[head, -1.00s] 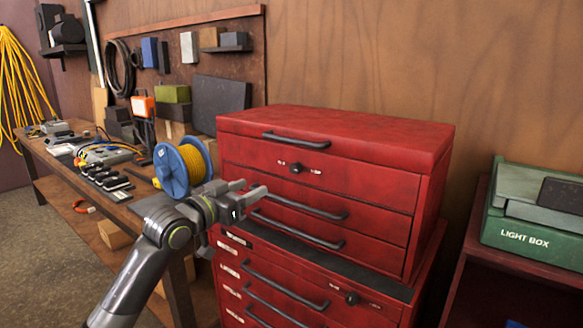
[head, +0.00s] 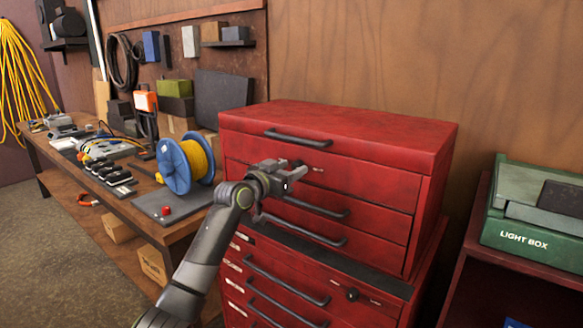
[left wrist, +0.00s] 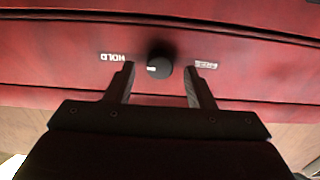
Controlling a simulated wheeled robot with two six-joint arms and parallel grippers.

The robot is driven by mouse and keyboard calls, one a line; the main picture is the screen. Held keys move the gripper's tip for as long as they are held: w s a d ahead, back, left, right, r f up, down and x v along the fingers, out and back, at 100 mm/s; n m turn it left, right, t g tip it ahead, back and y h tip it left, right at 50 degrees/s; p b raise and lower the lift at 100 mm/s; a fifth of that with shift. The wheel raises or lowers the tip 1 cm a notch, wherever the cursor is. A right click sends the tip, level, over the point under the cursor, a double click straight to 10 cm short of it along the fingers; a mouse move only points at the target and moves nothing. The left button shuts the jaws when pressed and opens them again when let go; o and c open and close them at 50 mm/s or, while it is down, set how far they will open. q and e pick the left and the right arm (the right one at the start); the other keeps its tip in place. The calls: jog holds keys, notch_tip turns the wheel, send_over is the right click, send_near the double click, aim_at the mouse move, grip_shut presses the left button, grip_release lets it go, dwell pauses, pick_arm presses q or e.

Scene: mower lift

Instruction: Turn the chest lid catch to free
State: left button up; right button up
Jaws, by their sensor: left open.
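The red tool chest (head: 350,143) stands against the wood wall. Its lid catch is a dark round knob (left wrist: 160,66) on the front below the lid, with a small pale mark on the left side of its face in the left wrist view. That view shows the lettering upside down: HOLD is left of the knob and another small label, too blurred to read surely, is right. My left gripper (head: 293,171) is open at the chest front, its fingers on either side of the knob, with gaps showing. In the head view the gripper hides the knob. My right gripper is not in view.
A lower red cabinet with its own dark knob (head: 352,295) stands under the chest. Dark handles (head: 297,138) stick out near the gripper. A bench (head: 200,236) with a blue reel (head: 178,170) is at left. A green light box (head: 520,230) is at right.

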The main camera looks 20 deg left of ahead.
pick_arm(q)
jog(key=shift+w+d, duration=0.15)
jog(key=shift+w, duration=0.3)
jog(key=c, duration=1)
